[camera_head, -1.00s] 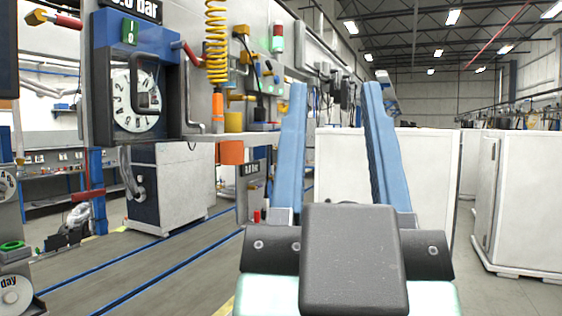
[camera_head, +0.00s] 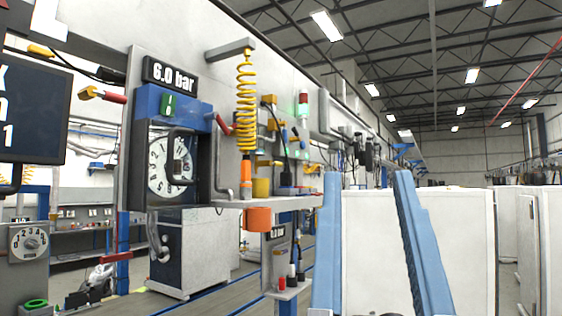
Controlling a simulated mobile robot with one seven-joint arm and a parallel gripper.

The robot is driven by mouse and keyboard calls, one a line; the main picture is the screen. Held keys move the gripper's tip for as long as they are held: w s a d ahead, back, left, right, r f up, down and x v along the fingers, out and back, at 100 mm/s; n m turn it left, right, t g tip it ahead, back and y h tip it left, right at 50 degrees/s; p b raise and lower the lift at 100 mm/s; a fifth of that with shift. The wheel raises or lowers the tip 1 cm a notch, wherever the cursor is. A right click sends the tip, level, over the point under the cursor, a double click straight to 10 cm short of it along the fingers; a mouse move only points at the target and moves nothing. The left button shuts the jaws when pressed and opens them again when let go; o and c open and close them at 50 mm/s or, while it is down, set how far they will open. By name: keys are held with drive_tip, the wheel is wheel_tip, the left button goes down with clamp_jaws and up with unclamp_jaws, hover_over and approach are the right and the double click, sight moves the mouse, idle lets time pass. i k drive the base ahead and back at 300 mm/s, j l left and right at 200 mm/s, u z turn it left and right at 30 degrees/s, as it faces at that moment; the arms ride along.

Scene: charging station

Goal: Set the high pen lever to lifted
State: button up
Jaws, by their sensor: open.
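My gripper (camera_head: 368,176) is open and empty. Its two blue fingers point up and away at the lower right, with a white cabinet behind them. A blue chart recorder (camera_head: 195,105) with a round white dial (camera_head: 170,165) hangs on the wall panel at left, apart from the gripper. A red-tipped lever (camera_head: 222,124) sticks out of its upper right side. Another lever with a red grip and yellow end (camera_head: 103,95) shows to its left. I cannot tell which of these is the high pen lever, or its setting.
A yellow coiled hose (camera_head: 246,100) hangs right of the recorder, above a shelf (camera_head: 270,203) with an orange cup (camera_head: 258,219) below. White cabinets (camera_head: 415,250) stand at right. A dark screen (camera_head: 32,110) is at the left edge. A small dial box (camera_head: 30,242) sits below it.

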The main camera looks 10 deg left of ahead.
sight(215, 115)
drive_tip(key=u, duration=0.35)
drive_tip(key=i+l+u, duration=0.25)
drive_tip(key=u, duration=0.2)
drive_tip(key=i+l+u, duration=0.15)
drive_tip(key=l+u, duration=0.3)
drive_tip(key=i+l+u, duration=0.1)
drive_tip(key=l+u, duration=0.35)
